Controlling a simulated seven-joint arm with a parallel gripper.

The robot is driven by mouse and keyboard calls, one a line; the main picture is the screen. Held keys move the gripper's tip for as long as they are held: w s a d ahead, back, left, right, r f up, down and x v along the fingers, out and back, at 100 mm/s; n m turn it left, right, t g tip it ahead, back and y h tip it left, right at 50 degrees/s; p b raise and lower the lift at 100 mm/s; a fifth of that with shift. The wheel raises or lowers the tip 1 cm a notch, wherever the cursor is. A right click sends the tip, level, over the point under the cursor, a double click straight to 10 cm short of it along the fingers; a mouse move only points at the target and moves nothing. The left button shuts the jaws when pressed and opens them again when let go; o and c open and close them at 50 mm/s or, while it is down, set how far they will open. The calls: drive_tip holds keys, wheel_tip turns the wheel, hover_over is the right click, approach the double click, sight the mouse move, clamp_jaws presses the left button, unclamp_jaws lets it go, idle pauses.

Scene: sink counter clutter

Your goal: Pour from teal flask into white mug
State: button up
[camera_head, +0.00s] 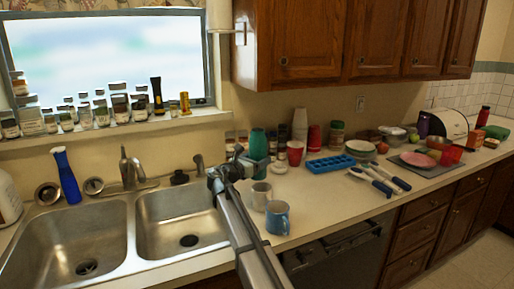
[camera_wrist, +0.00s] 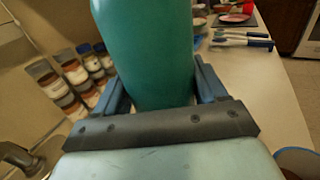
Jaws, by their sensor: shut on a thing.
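The teal flask (camera_head: 259,146) stands roughly upright above the counter just right of the sink. My gripper (camera_head: 242,166) is shut on it; the wrist view shows the flask (camera_wrist: 148,50) between the two blue fingers (camera_wrist: 160,90). The white mug (camera_head: 262,196) stands upright on the counter, in front of the flask and slightly right. I do not make out the white mug in the wrist view.
A blue mug (camera_head: 277,218) stands close in front of the white mug. A red cup (camera_head: 295,153), jars (camera_head: 282,140) and a blue tray (camera_head: 330,164) are behind and to the right. The double sink (camera_head: 180,222) lies left. Counter right of the mugs is clear.

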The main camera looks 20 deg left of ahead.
drive_tip(key=shift+s+d+f, duration=0.2)
drive_tip(key=shift+s, duration=0.2)
drive_tip(key=w+a+f+m+h, duration=0.1)
drive_tip(key=a+m, duration=0.3)
drive_tip(key=m, duration=0.5)
drive_tip(key=w+a+f+m+h, duration=0.1)
drive_tip(key=w+a+m+h, duration=0.2)
drive_tip(key=m, duration=0.6)
drive_tip(key=shift+w+a+f+t, duration=0.3)
drive_tip(key=shift+w+a+f, duration=0.1)
drive_tip(key=shift+a, duration=0.2)
idle(0.4)
idle(1.5)
